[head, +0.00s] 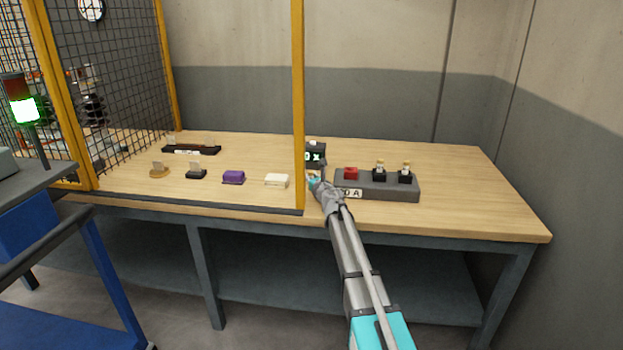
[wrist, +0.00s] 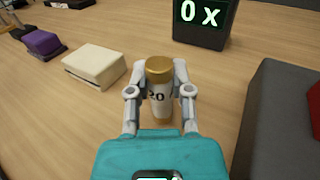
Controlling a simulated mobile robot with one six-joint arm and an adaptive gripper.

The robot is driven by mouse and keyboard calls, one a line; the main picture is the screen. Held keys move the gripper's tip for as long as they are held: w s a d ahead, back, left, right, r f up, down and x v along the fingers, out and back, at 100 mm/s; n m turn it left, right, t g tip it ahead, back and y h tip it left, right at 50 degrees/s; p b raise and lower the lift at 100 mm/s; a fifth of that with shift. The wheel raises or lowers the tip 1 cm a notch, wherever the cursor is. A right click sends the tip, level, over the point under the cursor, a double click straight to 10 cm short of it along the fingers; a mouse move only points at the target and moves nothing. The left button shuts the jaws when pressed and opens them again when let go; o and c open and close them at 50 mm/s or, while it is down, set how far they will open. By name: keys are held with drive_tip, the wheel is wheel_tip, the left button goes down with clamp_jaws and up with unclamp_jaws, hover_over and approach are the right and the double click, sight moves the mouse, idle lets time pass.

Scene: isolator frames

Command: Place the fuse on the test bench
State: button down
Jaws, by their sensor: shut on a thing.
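In the wrist view, my gripper (wrist: 159,85) is shut on a white fuse (wrist: 158,102) with a gold cap and a partly hidden "20"-like marking. The fuse is upright, and I cannot tell whether its lower end touches the wood. In the head view, my gripper (head: 314,180) is over the test bench (head: 470,190), a wooden-topped table, just right of the yellow post. A dark box with a green "0 x" display (wrist: 203,22) stands behind the fuse; it also shows in the head view (head: 316,157).
A grey fuse block (head: 395,190) with a red piece (head: 350,173) and two fuses stands right of my gripper. A white block (head: 277,180), a purple block (head: 233,177) and small parts lie to the left. The yellow post (head: 298,100) is close by. The bench's right end is clear.

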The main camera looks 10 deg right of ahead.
drive_tip(key=shift+f, duration=0.15)
drive_tip(key=c, duration=1)
unclamp_jaws()
drive_tip(key=o, duration=0.5)
drive_tip(key=shift+c, duration=0.2)
drive_tip(key=shift+r, duration=0.2)
drive_tip(key=v, duration=1.2)
